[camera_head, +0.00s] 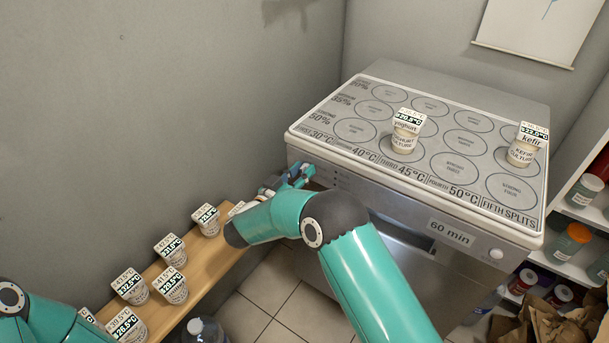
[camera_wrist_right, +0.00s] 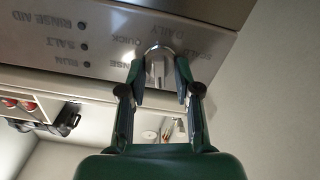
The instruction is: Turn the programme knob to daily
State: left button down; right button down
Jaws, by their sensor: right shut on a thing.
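The programme knob (camera_wrist_right: 157,68) is a round grey dial with a raised bar on the steel front panel of the appliance (camera_head: 335,180). In the right wrist view my right gripper (camera_wrist_right: 158,80) has its two fingers on either side of the bar, shut on it. The upside-down word DAILY (camera_wrist_right: 167,32) is printed just above the knob, with QUICK (camera_wrist_right: 127,40) to its upper left. The pointer mark cannot be made out. In the head view my right gripper (camera_head: 291,176) is at the front panel's left end and hides the knob. My left gripper is out of view.
Labelled cups, including a yoghurt cup (camera_head: 404,140) and a kefir cup (camera_head: 523,150), stand on the appliance's marked top. More cups stand on a wooden bench (camera_head: 213,252) at left. A white shelf (camera_head: 588,215) with jars is at right. A 60 min label (camera_head: 452,233) is on the front.

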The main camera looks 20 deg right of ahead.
jog(key=shift+a+f+m+b, duration=0.1)
jog(key=shift+a+m+b, duration=0.05)
jog(key=shift+m+b, duration=1.05)
jog(key=c, duration=0.9)
grip_release()
jog(key=shift+o, duration=0.3)
jog(key=shift+m, duration=0.3)
jog(key=shift+s, duration=0.1)
jog(key=v, duration=1.2)
